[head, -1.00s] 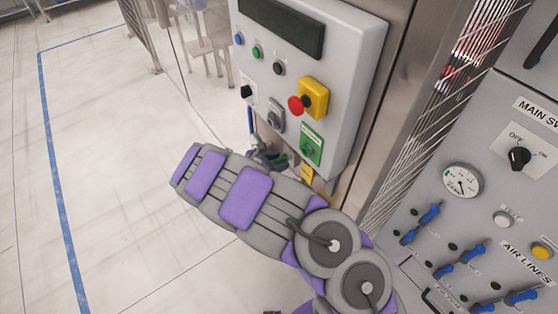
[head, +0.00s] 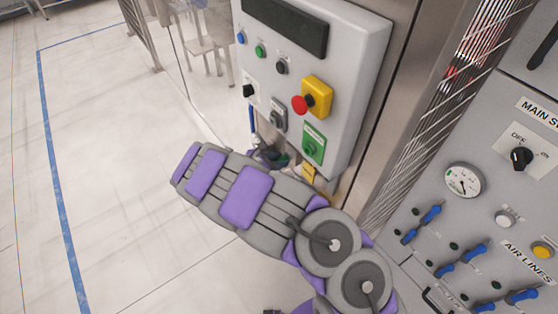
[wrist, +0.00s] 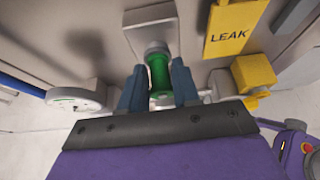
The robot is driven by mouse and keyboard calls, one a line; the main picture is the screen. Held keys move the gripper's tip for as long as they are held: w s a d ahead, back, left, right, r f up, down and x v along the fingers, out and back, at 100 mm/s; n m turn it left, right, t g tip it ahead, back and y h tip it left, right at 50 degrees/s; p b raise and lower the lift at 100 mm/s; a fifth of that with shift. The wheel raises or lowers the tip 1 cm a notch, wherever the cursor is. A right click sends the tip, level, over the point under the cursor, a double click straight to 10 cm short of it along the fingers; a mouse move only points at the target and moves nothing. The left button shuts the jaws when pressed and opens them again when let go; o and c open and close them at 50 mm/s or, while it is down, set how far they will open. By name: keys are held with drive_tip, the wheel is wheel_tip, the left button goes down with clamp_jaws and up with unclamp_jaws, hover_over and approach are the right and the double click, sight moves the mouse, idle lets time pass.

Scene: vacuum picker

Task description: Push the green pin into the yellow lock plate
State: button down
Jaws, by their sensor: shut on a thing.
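In the wrist view, my gripper (wrist: 158,88) is shut on the green pin (wrist: 158,70), with one blue-grey finger on each side. The pin's far end meets a pale grey round part in front of a grey panel. A yellow block (wrist: 254,75) is to the right of the fingers, apart from them; I cannot tell whether it is the lock plate. In the head view, my gripper is mostly hidden behind my arm, below the control box; a small yellow piece (head: 309,172) shows there.
A yellow tag marked LEAK (wrist: 235,30) hangs close to the right finger. A pale round part (wrist: 76,99) is at the left. The control box (head: 345,65) carries a red emergency button (head: 300,104) and a green panel (head: 314,146). Open floor lies left.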

drive_tip(key=shift+s+a, duration=0.1)
drive_tip(key=shift+s+a+p, duration=0.55)
drive_tip(key=shift+s+a, duration=0.15)
drive_tip(key=shift+a, duration=0.25)
drive_tip(key=shift+s+a+p, duration=0.55)
drive_tip(key=shift+s+a, duration=0.1)
drive_tip(key=shift+a, duration=0.3)
